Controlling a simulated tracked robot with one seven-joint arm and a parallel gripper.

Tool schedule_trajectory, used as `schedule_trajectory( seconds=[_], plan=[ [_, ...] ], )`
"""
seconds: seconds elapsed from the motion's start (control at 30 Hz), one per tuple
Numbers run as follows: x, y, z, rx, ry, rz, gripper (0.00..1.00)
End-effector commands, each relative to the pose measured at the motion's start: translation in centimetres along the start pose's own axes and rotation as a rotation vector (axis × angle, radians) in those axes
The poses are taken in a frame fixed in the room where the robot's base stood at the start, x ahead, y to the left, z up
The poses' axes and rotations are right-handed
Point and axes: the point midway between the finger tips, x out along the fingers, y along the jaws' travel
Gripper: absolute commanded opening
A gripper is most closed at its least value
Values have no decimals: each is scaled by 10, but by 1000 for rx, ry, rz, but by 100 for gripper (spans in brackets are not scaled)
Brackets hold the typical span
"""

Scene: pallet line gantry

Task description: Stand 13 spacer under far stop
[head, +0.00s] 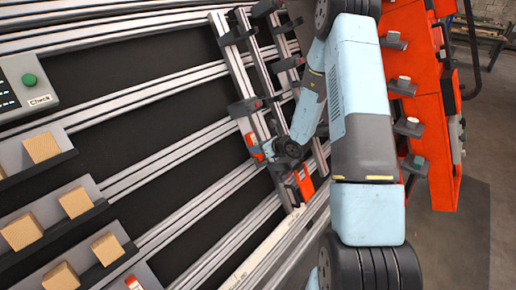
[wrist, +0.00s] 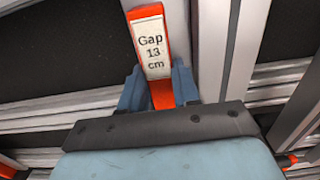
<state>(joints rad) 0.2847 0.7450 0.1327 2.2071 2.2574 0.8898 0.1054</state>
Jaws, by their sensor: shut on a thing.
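The 13 spacer (wrist: 151,45) is an orange bar with a white label reading "Gap 13 cm". In the wrist view it stands out lengthwise from between the blue fingers of my gripper (wrist: 160,90), which is shut on its lower part. In the head view the spacer (head: 253,144) shows small and orange beside my gripper (head: 266,149), against the slanting rails. Dark stops sit on these rails, one (head: 245,107) just above the spacer and another (head: 237,36) near the top. I cannot tell which is the far stop, or whether the spacer touches a rail.
Another orange piece (head: 305,183) lies on the rails below my gripper. Wooden blocks (head: 75,202) sit on shelves at the left, under a panel with a green button (head: 30,80). An orange frame (head: 437,130) stands right of my arm. Long rails cross the dark bed.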

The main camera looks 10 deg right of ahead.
Motion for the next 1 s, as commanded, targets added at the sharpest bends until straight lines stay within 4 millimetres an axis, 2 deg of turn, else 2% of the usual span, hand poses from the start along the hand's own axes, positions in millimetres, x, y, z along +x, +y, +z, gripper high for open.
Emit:
schedule_trajectory(
  seconds=[0.03, 0.07, 0.37, 0.6, 0.73, 0.87, 1.0],
  plan=[
    [0, 0, 0, 0, 0, 1, 0],
    [0, 0, 0, 0, 0, 1, 32],
    [0, 0, 0, 0, 0, 0, 61],
    [0, 0, 0, 0, 1, 0, 61],
    [-7, 0, 0, 0, 1, -1, 61],
    [-24, 0, 0, -1, 1, -1, 61],
    [-52, -1, 0, 0, 0, -3, 61]
  ],
)
